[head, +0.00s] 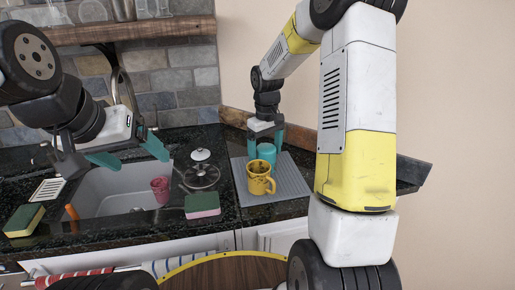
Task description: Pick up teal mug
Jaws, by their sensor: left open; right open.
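The teal mug (266,153) stands on a grey ribbed mat (290,187) on the dark counter, directly behind a yellow mug (261,186) that hides its lower part. My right gripper (266,140) points down over the teal mug, with one teal finger at each side of it. The gripper is open, and I cannot tell whether the fingers touch the mug. My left gripper (130,155) is open and empty above the sink.
The sink (110,195) holds a pink cup (160,188). A pan lid (201,176) and a pink-green sponge (202,206) lie between the sink and the mat. Another sponge (24,220) lies far left. A wooden shelf (130,30) hangs above; a wall closes off the right.

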